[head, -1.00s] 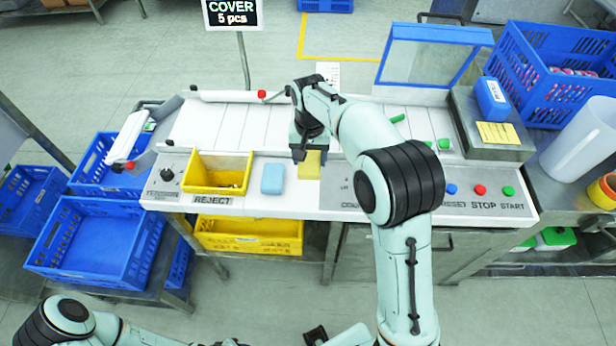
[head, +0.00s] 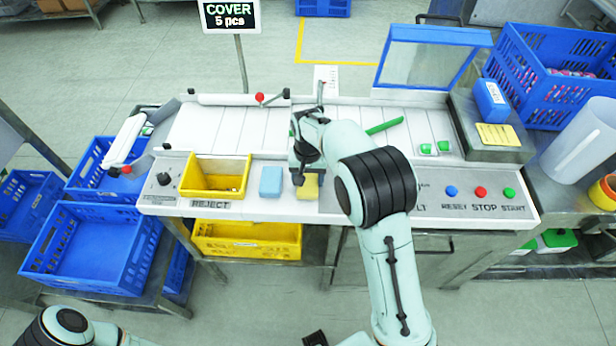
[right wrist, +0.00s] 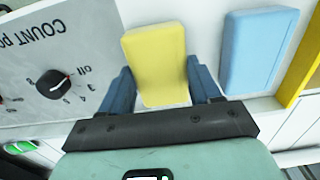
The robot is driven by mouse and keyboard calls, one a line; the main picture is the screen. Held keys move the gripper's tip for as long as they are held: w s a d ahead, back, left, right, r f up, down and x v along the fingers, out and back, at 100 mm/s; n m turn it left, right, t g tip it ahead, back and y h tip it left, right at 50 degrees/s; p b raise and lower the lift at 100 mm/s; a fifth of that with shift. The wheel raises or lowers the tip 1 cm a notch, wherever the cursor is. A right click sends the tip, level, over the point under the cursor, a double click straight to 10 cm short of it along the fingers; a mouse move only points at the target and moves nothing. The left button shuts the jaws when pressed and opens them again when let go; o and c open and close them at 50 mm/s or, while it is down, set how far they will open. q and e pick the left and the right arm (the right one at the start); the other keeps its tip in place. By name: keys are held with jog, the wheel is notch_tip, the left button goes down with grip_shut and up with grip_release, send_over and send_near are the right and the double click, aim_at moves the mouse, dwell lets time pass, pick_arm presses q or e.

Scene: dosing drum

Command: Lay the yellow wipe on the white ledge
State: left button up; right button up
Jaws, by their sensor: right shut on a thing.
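The yellow wipe (head: 309,188) is between the fingers of my right gripper (head: 299,178), which is shut on it. The white ledge (head: 287,206) is the front strip of the machine, and the wipe is over it, beside the grey control panel. In the right wrist view the yellow wipe (right wrist: 155,55) sits between the two blue fingers of the right gripper (right wrist: 160,88), with white ledge (right wrist: 204,40) to its right. I cannot tell whether the wipe touches the ledge.
A light blue wipe (head: 270,181) lies on the ledge just left of the yellow one, a narrow gap apart. A yellow reject bin (head: 216,189) stands further left. The grey panel with a dial (right wrist: 53,83) and buttons (head: 480,190) is to the right.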

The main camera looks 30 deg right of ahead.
aim_at(308, 181)
jog(key=o, duration=1)
jog(key=shift+f, duration=0.1)
pick_arm(q)
jog(key=shift+w+r+p, duration=0.7)
jog(key=shift+r+p, duration=0.15)
jog(key=shift+r, duration=0.15)
pick_arm(e)
notch_tip(308, 181, up, 12)
jog(key=shift+r, duration=0.2)
pick_arm(q)
jog(key=shift+s, duration=0.15)
pick_arm(e)
jog(key=shift+s+f, duration=0.1)
